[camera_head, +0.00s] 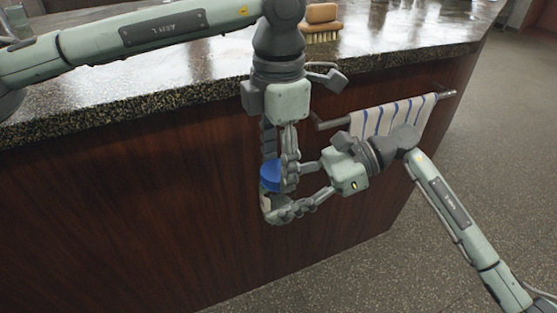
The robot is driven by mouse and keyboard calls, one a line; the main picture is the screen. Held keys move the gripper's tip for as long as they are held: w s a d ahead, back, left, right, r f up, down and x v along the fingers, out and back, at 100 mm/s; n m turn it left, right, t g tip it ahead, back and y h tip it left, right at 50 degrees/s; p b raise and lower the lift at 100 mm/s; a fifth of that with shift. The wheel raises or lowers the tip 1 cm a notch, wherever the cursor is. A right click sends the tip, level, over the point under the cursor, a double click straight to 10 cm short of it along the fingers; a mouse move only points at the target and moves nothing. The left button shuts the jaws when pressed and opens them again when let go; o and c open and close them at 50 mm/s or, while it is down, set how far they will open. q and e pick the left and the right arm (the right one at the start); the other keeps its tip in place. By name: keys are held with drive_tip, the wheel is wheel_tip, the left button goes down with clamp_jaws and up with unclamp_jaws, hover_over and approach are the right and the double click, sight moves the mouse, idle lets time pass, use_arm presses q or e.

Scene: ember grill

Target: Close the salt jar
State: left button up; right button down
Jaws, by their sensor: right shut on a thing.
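The salt jar (265,202) shows only as a small pale patch below a blue lid (271,176). Both are in the air in front of the dark wooden counter side. My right gripper (278,205) comes from the right and is shut on the jar, its fingers hiding most of the body. My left gripper (277,172) points down from above, with its fingers at the blue lid, one partly in front of it. Whether the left fingers press on the lid, and whether the lid is seated on the jar, I cannot tell.
The speckled stone counter (160,101) runs behind my arms, its edge close to my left wrist. A striped towel (392,117) hangs on a rail (330,124) just behind my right wrist. A wooden brush (321,22) lies on the counter. Open floor (480,150) is at the right.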

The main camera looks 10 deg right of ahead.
use_arm(q)
drive_tip(key=c, duration=0.5)
drive_tip(key=o, duration=1.3)
drive_tip(key=shift+o, duration=0.2)
wheel_tip(320, 180, up, 12)
